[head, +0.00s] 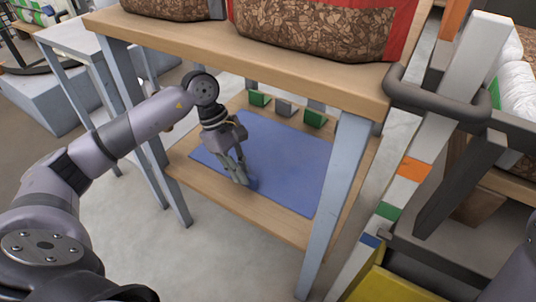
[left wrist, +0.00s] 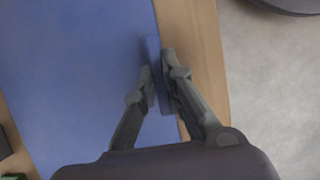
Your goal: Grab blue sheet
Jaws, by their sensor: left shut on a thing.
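The blue sheet (head: 288,160) lies flat on the lower wooden shelf of the table. My left gripper (head: 247,183) reaches in over the shelf and is at the sheet's front edge. In the left wrist view the blue sheet (left wrist: 75,80) fills the left side. There my left gripper (left wrist: 158,75) has its fingers on either side of the sheet's edge, shut on it, with a bit of the edge raised between them. My right gripper is not in view.
The wooden lower shelf (head: 200,178) shows around the sheet. Two green blocks (head: 314,118) and a grey block (head: 284,108) sit behind it. The tabletop (head: 290,65) above carries bags of brown chips (head: 310,30). A table leg (head: 335,200) stands right of the sheet.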

